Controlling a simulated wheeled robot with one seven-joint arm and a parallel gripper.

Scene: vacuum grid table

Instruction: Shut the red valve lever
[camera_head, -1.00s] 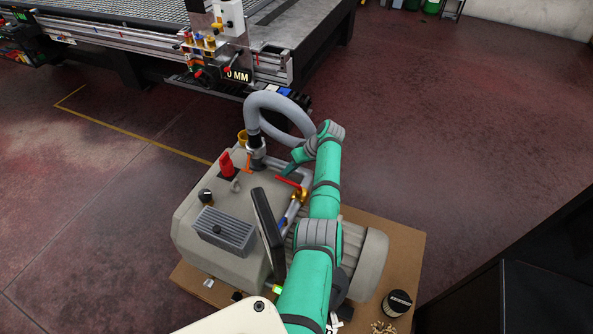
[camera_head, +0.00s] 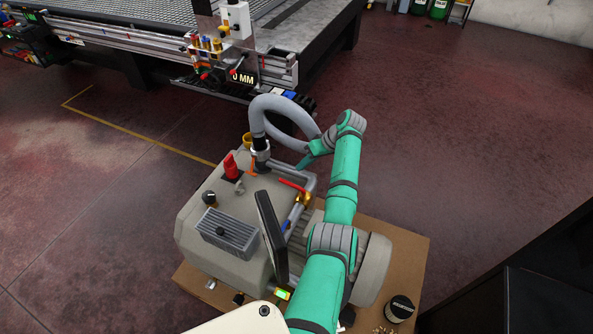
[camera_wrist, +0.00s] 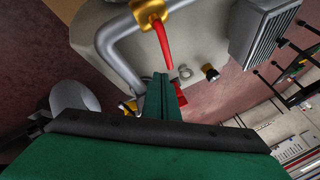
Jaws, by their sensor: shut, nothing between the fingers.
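The red valve lever (camera_head: 293,184) is a slim bar on a brass valve (camera_head: 304,200) in the grey pipework on top of the pump. In the head view its free end points left and slightly away from me. In the wrist view the lever (camera_wrist: 163,40) runs down from the brass valve (camera_wrist: 150,12) at the top. My green gripper (camera_head: 302,164) is shut and empty, just beyond the lever in the head view.
The beige pump (camera_head: 195,240) stands on a brown board (camera_head: 408,240). A grey hose (camera_head: 257,120) loops up behind my gripper. A red knob (camera_head: 231,166) and a black knob (camera_head: 209,199) sit left of the lever. The grid table (camera_head: 130,45) is at the back; open floor lies right.

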